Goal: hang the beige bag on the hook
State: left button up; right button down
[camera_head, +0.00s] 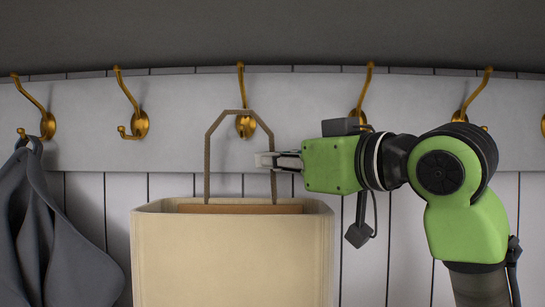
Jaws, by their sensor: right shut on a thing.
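The beige bag (232,260) is upright at the lower centre, with its brown handle loop (207,160) standing up above the rim. My right gripper (273,160) comes in from the right and is shut on the right side of the handle. The brass middle hook (241,85) is on the wall board behind the handle. Its upper prong rises above the handle's top bar, and its lower part shows through the loop just under the bar. I cannot tell whether the handle touches the hook. The bag's bottom is out of frame. My left gripper is not in view.
More brass hooks line the white board (185,110), such as one to the left (130,105) and one to the right (365,90), partly covered by my gripper. A dark grey garment (60,240) hangs from the far-left hook.

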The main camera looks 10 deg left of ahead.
jog(key=shift+w+a+p, duration=0.15)
jog(key=shift+w+p, duration=0.1)
jog(key=shift+w, duration=0.5)
jog(key=shift+w+a+p, duration=0.15)
jog(key=shift+w+p, duration=0.1)
jog(key=shift+w, duration=0.45)
jog(key=shift+w+f+b, duration=0.2)
jog(key=shift+w+f, duration=0.1)
jog(key=shift+f, duration=0.25)
jog(key=shift+w+f+b, duration=0.2)
jog(key=shift+w+f, duration=0.05)
jog(key=shift+f, duration=0.25)
